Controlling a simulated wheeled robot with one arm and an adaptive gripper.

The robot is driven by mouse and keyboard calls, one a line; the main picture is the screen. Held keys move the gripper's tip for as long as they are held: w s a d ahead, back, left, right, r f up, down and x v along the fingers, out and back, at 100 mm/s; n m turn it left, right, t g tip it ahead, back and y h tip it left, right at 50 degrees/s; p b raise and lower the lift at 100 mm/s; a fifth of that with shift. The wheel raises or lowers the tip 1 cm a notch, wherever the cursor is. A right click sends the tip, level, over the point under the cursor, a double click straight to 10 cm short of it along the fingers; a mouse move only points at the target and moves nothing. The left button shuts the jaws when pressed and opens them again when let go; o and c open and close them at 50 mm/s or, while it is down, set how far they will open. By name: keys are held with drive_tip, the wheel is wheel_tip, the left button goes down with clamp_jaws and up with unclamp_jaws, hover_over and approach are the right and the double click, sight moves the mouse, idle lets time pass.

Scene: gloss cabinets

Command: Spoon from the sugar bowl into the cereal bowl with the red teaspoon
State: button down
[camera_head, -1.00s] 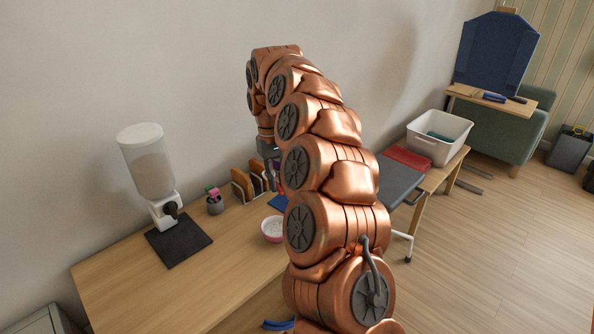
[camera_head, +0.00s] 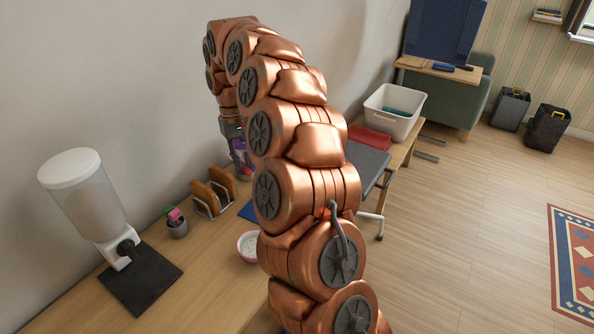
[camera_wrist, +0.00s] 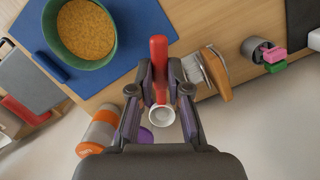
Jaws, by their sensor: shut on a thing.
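My gripper (camera_wrist: 159,72) is shut on the red teaspoon (camera_wrist: 158,50), whose red handle stands between the fingertips in the wrist view. A small white round shape shows at the handle's lower end; I cannot tell whether it is the spoon's bowl or a separate cup. A green bowl (camera_wrist: 60,42) of golden grains, apparently the cereal bowl, sits on a blue mat (camera_wrist: 140,22), apart from the gripper. A pink bowl with white contents (camera_head: 248,246), apparently the sugar bowl, stands on the table in the head view. My arm hides the green bowl there.
A cereal dispenser (camera_head: 88,200) stands on a dark mat at left. A small pot (camera_head: 177,229) and a rack with brown slices (camera_head: 213,192) stand along the wall. In the wrist view, an orange and grey cylinder (camera_wrist: 101,131) is near the left finger. A white tub (camera_head: 393,112) is farther back.

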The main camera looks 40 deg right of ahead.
drive_tip(key=shift+s+d+f+m+y+b, duration=0.1)
drive_tip(key=shift+s+d+f+m+b, duration=0.15)
drive_tip(key=shift+s+d+f+m, duration=1)
drive_tip(key=shift+s+d+f+m+y+b, duration=0.15)
drive_tip(key=shift+s+d+f+b, duration=0.15)
drive_tip(key=shift+s+d, duration=1.8)
drive_tip(key=shift+s+d+f+m+y+b, duration=0.15)
drive_tip(key=shift+s+d+f+m, duration=0.6)
drive_tip(key=shift+s+d, duration=0.9)
drive_tip(key=shift+r+b, duration=0.75)
drive_tip(key=shift+b, duration=1.05)
